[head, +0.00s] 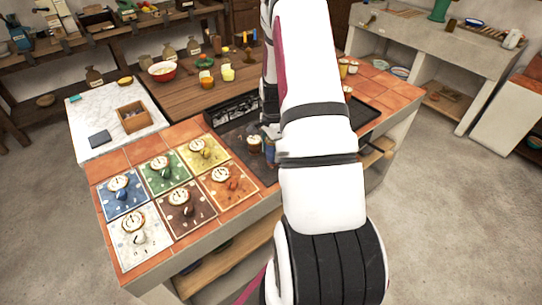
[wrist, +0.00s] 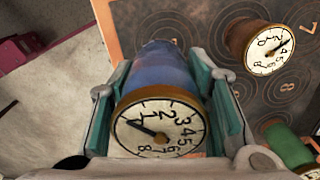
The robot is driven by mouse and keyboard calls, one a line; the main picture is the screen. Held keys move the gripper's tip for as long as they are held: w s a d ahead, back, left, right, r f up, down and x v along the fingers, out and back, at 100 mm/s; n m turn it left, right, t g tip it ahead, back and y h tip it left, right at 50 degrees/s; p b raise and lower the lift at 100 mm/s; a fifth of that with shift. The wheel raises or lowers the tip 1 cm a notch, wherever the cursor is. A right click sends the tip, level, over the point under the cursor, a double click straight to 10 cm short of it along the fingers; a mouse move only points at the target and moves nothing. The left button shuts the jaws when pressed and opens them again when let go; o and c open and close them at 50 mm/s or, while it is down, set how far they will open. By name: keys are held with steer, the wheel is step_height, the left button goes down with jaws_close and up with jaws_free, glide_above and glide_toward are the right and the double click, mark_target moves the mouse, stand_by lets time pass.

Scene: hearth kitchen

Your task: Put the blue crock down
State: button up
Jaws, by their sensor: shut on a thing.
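The blue crock (wrist: 155,68) has a numbered white dial on its lid, and it sits between the teal pads of my gripper (wrist: 166,82) in the wrist view. My gripper is shut on its sides. The crock's base points away from the wrist camera, and I cannot tell whether it touches the surface below. In the head view my arm hides most of the gripper and the crock. A brown crock (wrist: 240,40) with a similar dial stands on the dark ringed hob (wrist: 185,18), to the right of the held crock. It also shows in the head view (head: 254,144).
A green crock (wrist: 288,147) is at the lower right of the wrist view. In the head view, coloured panels with dials and knobs, including a blue panel (head: 122,202), cover the counter's left end. Behind are a marble slab (head: 92,113) with a wooden box (head: 132,117) and a red-rimmed bowl (head: 162,71).

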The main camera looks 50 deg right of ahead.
mark_target(270, 156)
steer(key=shift+w+f, duration=0.2)
steer(key=shift+w, duration=0.35)
steer(key=shift+f+p, duration=0.45)
steer(key=shift+f, duration=1.15)
steer(key=shift+f, duration=0.1)
steer(key=o, duration=1.5)
